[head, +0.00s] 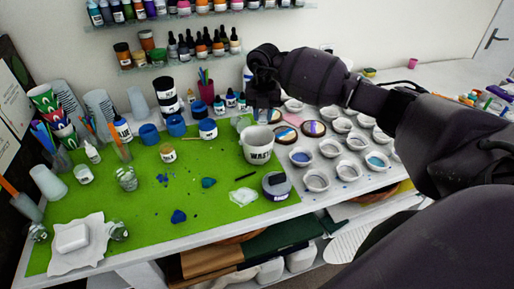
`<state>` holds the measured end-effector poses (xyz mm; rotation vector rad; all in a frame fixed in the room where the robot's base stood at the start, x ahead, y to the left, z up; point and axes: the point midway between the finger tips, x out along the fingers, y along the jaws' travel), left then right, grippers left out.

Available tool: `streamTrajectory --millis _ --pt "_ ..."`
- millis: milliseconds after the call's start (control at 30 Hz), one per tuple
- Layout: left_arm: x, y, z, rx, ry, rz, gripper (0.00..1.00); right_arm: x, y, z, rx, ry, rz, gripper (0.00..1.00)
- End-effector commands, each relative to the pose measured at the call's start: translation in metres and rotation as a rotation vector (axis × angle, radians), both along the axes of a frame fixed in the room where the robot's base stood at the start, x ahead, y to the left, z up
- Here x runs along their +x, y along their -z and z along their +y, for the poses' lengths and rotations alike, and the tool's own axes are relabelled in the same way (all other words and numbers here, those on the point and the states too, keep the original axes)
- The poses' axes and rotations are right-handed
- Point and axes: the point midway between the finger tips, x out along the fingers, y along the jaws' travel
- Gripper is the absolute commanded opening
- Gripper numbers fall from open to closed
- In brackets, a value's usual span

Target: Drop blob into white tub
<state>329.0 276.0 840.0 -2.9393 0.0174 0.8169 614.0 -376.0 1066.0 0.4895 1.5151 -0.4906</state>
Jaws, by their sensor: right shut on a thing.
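The white tub (258,155), marked with dark letters that begin "WAS", stands upright on the green mat near its right edge. My right gripper (263,109) points down above the tub, slightly toward its back rim, and is apart from it. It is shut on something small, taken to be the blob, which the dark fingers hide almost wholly. Other blue blobs lie on the mat: one at the front (179,217), a teal one (208,183) in the middle, and small bits (162,178) to the left. My left gripper is not in view.
Several small white cups (301,157) and painted round coasters (314,128) crowd the right of the tub. Bottles and jars line the back. The middle of the green mat (135,215) is mostly free.

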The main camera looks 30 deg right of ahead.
Motion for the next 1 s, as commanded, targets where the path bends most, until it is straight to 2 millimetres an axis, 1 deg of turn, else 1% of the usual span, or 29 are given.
streamTrajectory --millis 33,67,200,233,267,533,667,767,1000 --pt "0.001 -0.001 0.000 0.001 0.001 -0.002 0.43 0.000 0.000 0.000 0.000 0.000 0.000 0.00" --pt "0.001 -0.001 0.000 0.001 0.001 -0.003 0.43 0.000 0.000 0.000 0.000 0.000 0.000 0.30" --pt "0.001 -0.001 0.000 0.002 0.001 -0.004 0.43 0.000 0.000 0.000 0.000 0.000 0.000 0.51" --pt "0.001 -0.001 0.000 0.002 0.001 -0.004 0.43 0.000 0.000 0.000 0.000 0.000 0.000 0.56" --pt "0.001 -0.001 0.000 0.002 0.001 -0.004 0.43 0.000 0.000 0.000 0.000 0.000 0.000 0.58" --pt "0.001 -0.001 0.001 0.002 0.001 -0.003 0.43 0.000 -0.001 0.000 0.000 0.000 0.000 0.58" --pt "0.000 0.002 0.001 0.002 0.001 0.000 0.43 0.001 -0.010 0.000 0.001 0.000 -0.002 0.58" --pt "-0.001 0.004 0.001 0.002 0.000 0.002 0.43 0.001 -0.023 0.000 -0.002 0.000 -0.004 0.58" --pt "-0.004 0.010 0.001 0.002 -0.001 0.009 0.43 0.001 -0.068 0.000 -0.002 0.000 -0.004 0.58"
